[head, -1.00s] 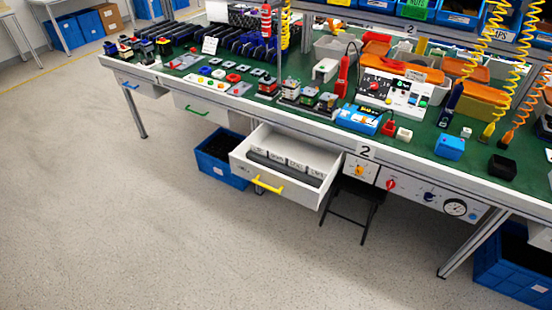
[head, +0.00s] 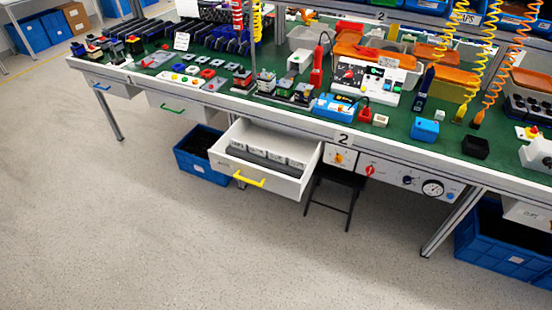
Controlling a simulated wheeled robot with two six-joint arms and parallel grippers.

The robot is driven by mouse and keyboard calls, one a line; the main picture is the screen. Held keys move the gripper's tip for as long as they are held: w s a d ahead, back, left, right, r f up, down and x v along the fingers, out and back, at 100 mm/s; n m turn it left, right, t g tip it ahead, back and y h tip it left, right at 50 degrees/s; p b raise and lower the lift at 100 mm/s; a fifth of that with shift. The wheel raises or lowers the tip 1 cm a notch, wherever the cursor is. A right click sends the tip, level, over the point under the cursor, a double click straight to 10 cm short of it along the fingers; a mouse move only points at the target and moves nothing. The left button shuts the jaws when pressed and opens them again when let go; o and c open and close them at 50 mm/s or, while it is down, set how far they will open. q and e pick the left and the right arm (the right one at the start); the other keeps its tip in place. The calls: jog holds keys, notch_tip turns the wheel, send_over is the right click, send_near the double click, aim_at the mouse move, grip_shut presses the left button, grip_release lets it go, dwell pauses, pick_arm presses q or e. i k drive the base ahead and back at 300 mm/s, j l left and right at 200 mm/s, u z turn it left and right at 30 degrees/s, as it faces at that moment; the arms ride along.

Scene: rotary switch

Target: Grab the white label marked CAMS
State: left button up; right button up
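An open white drawer (head: 280,184) with a yellow handle (head: 249,178) hangs under the front edge of the workbench. Inside it, a row of several small white labels (head: 276,157) with dark lettering stands in a dark grey holder. The lettering is too small to read, so I cannot tell which label is marked CAMS. Neither of my grippers shows in the head view.
The green bench top (head: 215,98) is crowded with switches and devices. A blue bin (head: 201,166) stands on the floor left of the drawer, a black stool (head: 334,192) right of it. Another blue crate (head: 505,258) is at far right. The floor before the drawer is clear.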

aim_at(273, 156)
jog(key=z, duration=0.85)
jog(key=i+j+z, duration=0.15)
jog(key=j+z, duration=0.65)
jog(key=j, duration=0.15)
jog(key=j+z, duration=0.85)
jog(key=j, duration=0.2)
jog(key=k, duration=0.05)
